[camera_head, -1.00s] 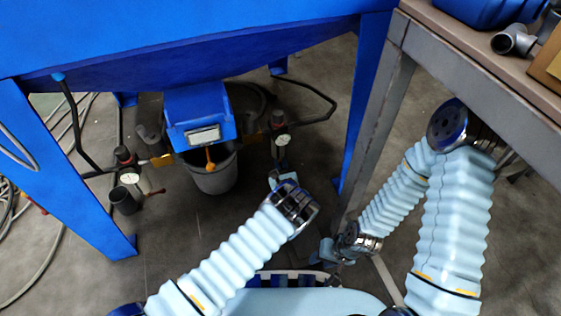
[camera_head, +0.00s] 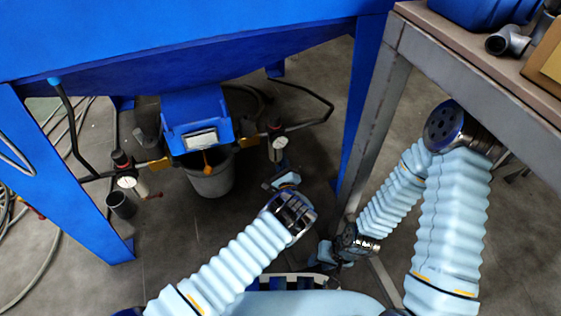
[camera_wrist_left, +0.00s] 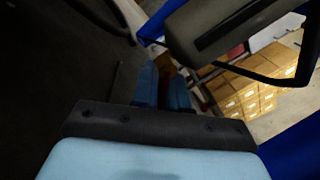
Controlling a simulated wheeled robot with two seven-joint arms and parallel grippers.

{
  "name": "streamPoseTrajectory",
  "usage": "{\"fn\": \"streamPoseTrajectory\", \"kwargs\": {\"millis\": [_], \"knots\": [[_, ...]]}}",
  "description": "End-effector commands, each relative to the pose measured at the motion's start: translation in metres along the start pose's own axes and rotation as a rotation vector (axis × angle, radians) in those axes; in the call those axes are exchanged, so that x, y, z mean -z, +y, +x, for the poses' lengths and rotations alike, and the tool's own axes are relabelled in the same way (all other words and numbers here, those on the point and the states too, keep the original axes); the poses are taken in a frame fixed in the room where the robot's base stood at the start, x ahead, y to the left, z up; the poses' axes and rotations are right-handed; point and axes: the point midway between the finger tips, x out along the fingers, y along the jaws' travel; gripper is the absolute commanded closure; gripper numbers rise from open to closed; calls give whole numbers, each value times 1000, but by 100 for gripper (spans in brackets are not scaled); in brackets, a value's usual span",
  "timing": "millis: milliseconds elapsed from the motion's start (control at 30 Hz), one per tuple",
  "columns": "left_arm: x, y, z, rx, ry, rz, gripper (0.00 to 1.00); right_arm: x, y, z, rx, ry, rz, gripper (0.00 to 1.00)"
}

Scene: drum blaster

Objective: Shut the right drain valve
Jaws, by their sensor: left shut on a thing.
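Two gauge units hang under the blue hopper in the head view. The right unit (camera_head: 278,142) has a round pale gauge; its lower end and the right drain valve's handle are not clear behind my left gripper. My left gripper (camera_head: 284,180) is just below that unit. In the left wrist view, its blue fingers (camera_wrist_left: 162,88) are close together around a small reddish-brown piece (camera_wrist_left: 165,62), too dark to make out fully; it looks like the valve handle. My right gripper (camera_head: 328,255) hangs low beside the bench leg, far from the valve; its jaws are unclear.
The left gauge unit (camera_head: 126,175) has a red handle at its bottom. A grey bucket (camera_head: 210,182) stands under the blue hopper (camera_head: 190,45). The bench (camera_head: 480,75) with its metal legs is at the right. Hoses lie on the floor at the left.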

Motion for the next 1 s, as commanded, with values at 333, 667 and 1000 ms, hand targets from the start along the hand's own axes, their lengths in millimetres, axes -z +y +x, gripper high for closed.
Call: {"fn": "streamPoseTrajectory", "kwargs": {"millis": [333,667,1000], "knots": [[10,-1,-5,2,14,-50,100,0,0,1,0,0,0,63],[10,-2,-5,3,14,-50,79,0,0,1,0,0,0,63],[5,-2,-2,2,3,-50,58,0,0,1,0,0,0,63]]}}
